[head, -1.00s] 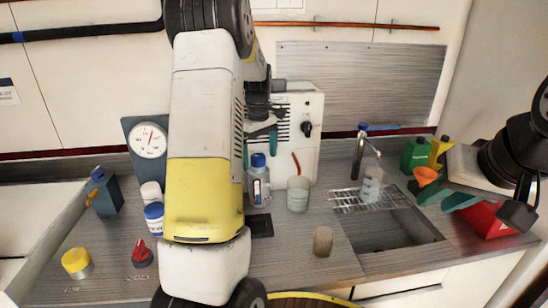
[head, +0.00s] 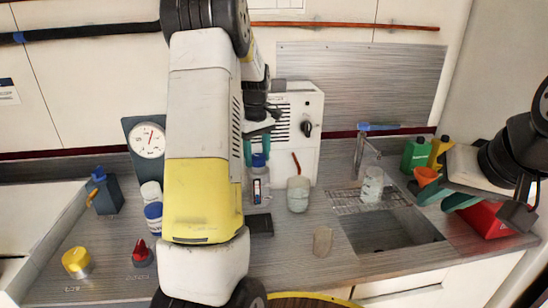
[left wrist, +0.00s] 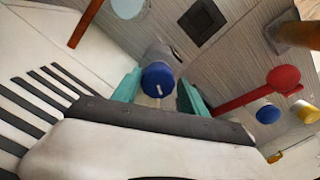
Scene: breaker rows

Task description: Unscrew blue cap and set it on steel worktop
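A clear bottle (head: 259,188) with a blue cap (head: 258,160) stands upright on the steel worktop (head: 300,245). My left gripper (head: 257,152) points down at the bottle's top. In the left wrist view the blue cap (left wrist: 158,79) sits between its two teal fingers, with narrow gaps at the sides, so the gripper looks open around the cap. The cap appears to be on the bottle; its lower edge is partly hidden. My right gripper (head: 444,198) is open and empty at the far right, near an orange funnel (head: 426,176).
A white machine (head: 305,110) stands behind the bottle, and a glass beaker (head: 298,194) is just right of it. The sink (head: 390,232) lies to the right.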

